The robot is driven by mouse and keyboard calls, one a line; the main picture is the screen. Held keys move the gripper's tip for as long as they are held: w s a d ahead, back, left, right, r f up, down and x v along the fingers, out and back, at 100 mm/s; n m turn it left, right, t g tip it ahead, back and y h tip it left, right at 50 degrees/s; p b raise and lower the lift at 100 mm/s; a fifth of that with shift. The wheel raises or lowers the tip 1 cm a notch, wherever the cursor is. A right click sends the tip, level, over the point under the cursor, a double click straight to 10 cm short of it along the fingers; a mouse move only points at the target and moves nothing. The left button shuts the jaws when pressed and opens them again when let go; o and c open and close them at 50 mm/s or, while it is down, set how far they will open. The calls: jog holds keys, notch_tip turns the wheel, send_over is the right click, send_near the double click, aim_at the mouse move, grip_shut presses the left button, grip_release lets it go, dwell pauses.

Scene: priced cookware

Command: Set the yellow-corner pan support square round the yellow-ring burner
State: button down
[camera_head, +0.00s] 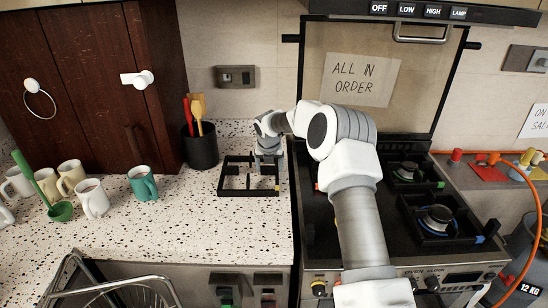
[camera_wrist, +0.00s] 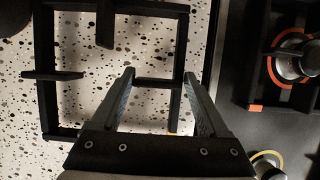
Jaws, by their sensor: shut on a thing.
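The yellow-corner pan support (camera_head: 222,180) is a black square frame with inward bars, at the counter's right edge by the hob. I cannot tell whether the support touches the counter. The yellow-ring burner (camera_wrist: 268,166) shows at the wrist view's lower right, partly cut off, with no support seen round it; my arm hides it in the head view.
An orange-ring burner (camera_wrist: 298,62) has a support with an orange corner. Blue-ring (camera_head: 437,218) and green-marked (camera_head: 407,171) burners have supports on the hob's right.

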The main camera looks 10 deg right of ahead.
jog(key=shift+f, duration=0.2)
jog(key=shift+f, duration=0.2)
grip_release()
jog(key=shift+b, duration=0.5)
